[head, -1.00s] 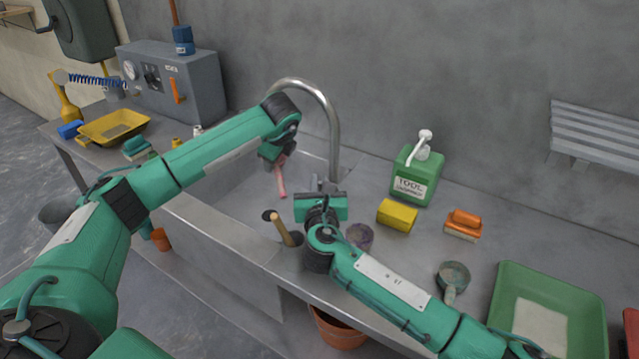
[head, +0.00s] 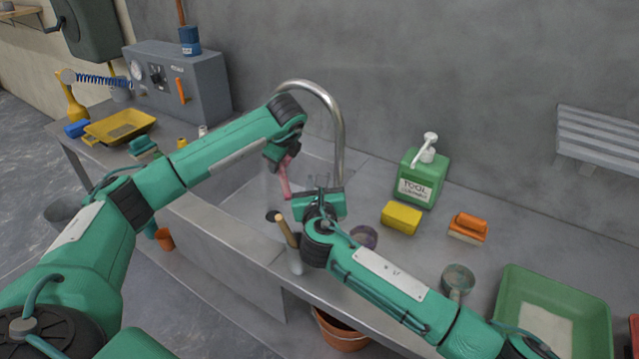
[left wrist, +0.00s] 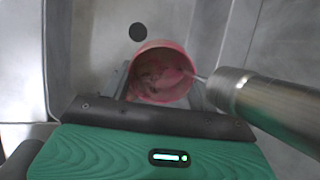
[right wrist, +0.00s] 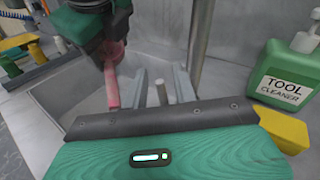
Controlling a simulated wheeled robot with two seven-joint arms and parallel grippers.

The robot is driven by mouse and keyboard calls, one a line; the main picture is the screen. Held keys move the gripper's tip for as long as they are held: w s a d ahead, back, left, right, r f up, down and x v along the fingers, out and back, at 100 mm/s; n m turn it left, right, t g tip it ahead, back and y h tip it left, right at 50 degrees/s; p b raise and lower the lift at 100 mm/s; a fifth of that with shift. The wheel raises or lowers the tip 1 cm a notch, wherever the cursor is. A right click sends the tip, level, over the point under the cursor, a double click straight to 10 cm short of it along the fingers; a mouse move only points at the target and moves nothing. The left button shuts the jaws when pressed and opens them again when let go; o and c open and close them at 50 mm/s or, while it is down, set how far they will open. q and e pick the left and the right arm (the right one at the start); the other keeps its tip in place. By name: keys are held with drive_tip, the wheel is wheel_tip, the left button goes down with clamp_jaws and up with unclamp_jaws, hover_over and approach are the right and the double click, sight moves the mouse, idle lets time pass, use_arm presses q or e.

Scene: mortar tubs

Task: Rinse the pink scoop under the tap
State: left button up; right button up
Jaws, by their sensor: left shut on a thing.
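My left gripper (head: 280,160) is shut on the pink scoop (head: 284,182) and holds it over the sink. In the left wrist view the scoop's round bowl (left wrist: 162,75) faces the camera, with darker smears inside. The tap's metal spout (left wrist: 270,98) ends beside the bowl, and a thin pale streak runs between them; I cannot tell if it is water. The tap (head: 339,130) arches over the sink's back edge. My right gripper (head: 322,183) is open near the tap's base. In the right wrist view a thin upright post (right wrist: 162,92) shows between its fingers; contact is unclear.
A green tool cleaner bottle (head: 420,180), a yellow sponge (head: 402,218) and an orange brush (head: 468,228) stand right of the tap. A grey-green scoop (head: 457,280) and green tub (head: 590,300) lie farther right. A wooden handle (head: 286,230) rises near my right wrist.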

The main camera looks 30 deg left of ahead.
drive_tip(key=shift+s+d, duration=0.1)
drive_tip(key=shift+s, duration=0.05)
drive_tip(key=v, duration=1.1)
drive_tip(key=shift+s+d, duration=0.15)
drive_tip(key=shift+s, duration=0.15)
drive_tip(key=shift+w+d+f+n+g+y, duration=0.9)
drive_tip(key=shift+w+d+n+g+y, duration=0.95)
drive_tip(key=shift+y, duration=1.05)
drive_tip(key=shift+n, duration=0.45)
drive_tip(key=x, duration=1.1)
drive_tip(key=shift+a+f, duration=0.1)
drive_tip(key=shift+a, duration=0.3)
drive_tip(key=shift+s, duration=0.1)
clamp_jaws()
